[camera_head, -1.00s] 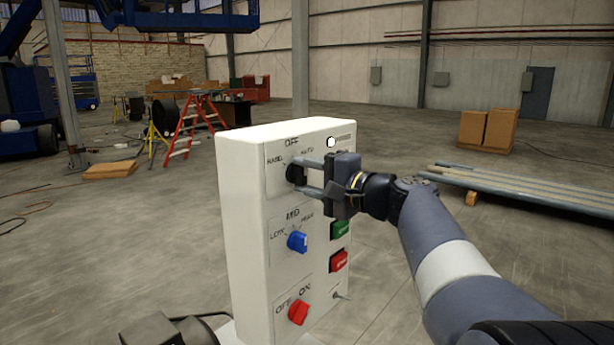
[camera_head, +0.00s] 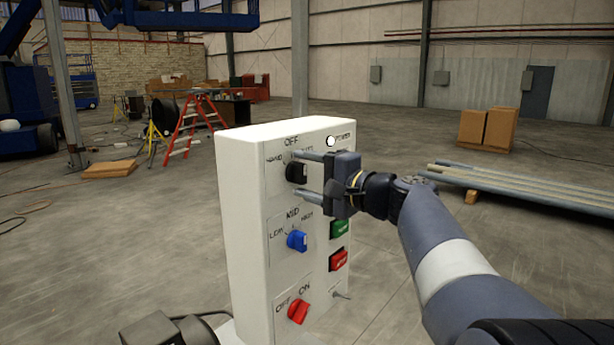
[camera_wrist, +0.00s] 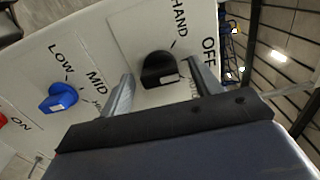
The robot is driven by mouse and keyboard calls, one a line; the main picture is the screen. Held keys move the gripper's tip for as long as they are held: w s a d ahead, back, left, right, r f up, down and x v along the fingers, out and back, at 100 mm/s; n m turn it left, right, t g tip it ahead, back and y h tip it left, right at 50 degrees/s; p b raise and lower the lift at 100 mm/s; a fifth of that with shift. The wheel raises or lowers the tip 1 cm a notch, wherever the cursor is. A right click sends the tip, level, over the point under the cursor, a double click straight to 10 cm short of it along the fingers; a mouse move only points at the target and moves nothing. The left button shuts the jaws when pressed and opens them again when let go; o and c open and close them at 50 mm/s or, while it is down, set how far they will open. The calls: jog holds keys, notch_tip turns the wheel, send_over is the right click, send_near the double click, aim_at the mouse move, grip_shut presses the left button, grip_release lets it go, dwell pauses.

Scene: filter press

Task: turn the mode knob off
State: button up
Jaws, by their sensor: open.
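The black mode knob (camera_head: 296,173) sits at the top left of the white control box's front, with HAND, OFF and another label around it. It also shows in the wrist view (camera_wrist: 158,69), with a pale mark on its lower right side. I cannot tell exactly which label it points at. My gripper (camera_head: 299,175) is open, with one finger above the knob and one below. In the wrist view the fingers (camera_wrist: 160,84) stand on either side of the knob, with gaps between.
Below the knob are a blue LOW/MID/HIGH knob (camera_head: 297,241) and a red OFF/ON knob (camera_head: 298,311). To the right are a green button (camera_head: 339,230), a red button (camera_head: 339,260) and a white POWER lamp (camera_head: 331,141).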

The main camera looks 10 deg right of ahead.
jog(key=b+v, duration=0.2)
jog(key=v, duration=0.9)
jog(key=shift+w+a, duration=0.15)
jog(key=shift+w, duration=0.05)
jog(key=p+x, duration=0.2)
jog(key=x, duration=0.8)
jog(key=shift+w+a, duration=0.2)
jog(key=shift+w, duration=0.05)
jog(key=shift+d, duration=0.1)
